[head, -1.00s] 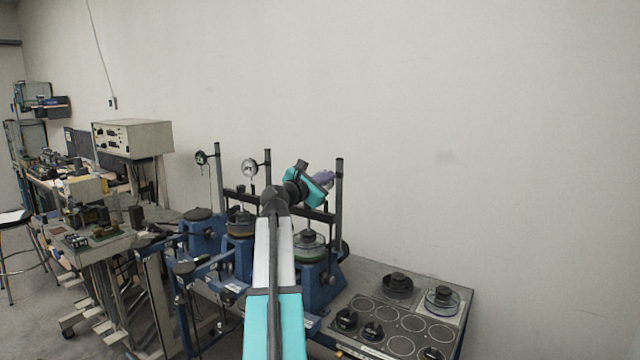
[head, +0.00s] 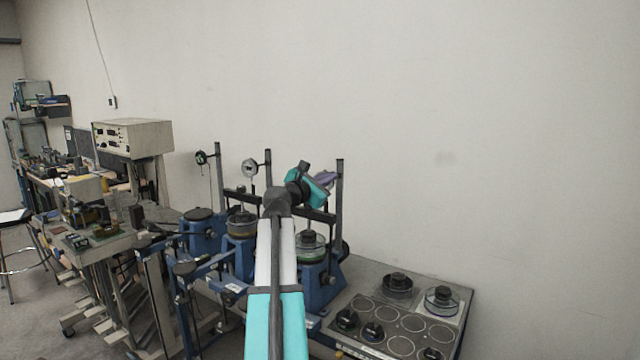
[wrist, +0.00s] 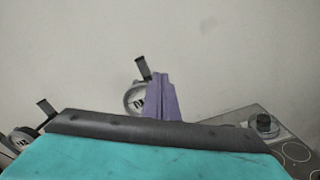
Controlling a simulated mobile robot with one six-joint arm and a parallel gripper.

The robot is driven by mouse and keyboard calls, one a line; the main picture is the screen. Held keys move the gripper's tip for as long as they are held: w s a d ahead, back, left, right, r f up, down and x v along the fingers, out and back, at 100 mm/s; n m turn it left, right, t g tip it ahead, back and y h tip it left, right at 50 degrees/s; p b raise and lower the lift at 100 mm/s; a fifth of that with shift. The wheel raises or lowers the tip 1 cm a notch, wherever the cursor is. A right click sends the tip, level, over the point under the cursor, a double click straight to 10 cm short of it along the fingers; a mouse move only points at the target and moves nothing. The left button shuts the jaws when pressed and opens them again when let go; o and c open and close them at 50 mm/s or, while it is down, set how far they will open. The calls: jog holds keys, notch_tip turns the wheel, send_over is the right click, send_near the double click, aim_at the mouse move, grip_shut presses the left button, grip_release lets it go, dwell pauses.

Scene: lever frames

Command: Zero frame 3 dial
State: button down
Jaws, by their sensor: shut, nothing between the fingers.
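My gripper shows as purple fingers (head: 327,178) in front of the right-hand post in the head view. Its fingers (wrist: 162,98) are shut and empty in the wrist view, pointing up. A round white-faced dial (wrist: 134,98) with a dark rim is just left of the fingertips, partly covered by them. It appears to be the frame 3 dial, which my wrist hides in the head view. I cannot tell whether the fingers touch it. The blue base of the third frame (head: 318,288) carries a black knobbed weight (head: 311,238).
Two more dials, a left one (head: 201,157) and a middle one (head: 250,168), hang on neighbouring posts. A metal panel (head: 452,345) with black knobbed weights lies at the right. A grey instrument box (head: 150,138) stands at the left. The wall above is bare.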

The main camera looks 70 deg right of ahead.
jog(key=shift+a, duration=0.1)
jog(key=p+v, duration=0.1)
jog(key=v, duration=0.4)
jog(key=shift+w+a, duration=0.1)
jog(key=shift+a, duration=0.3)
dwell(0.3)
dwell(0.4)
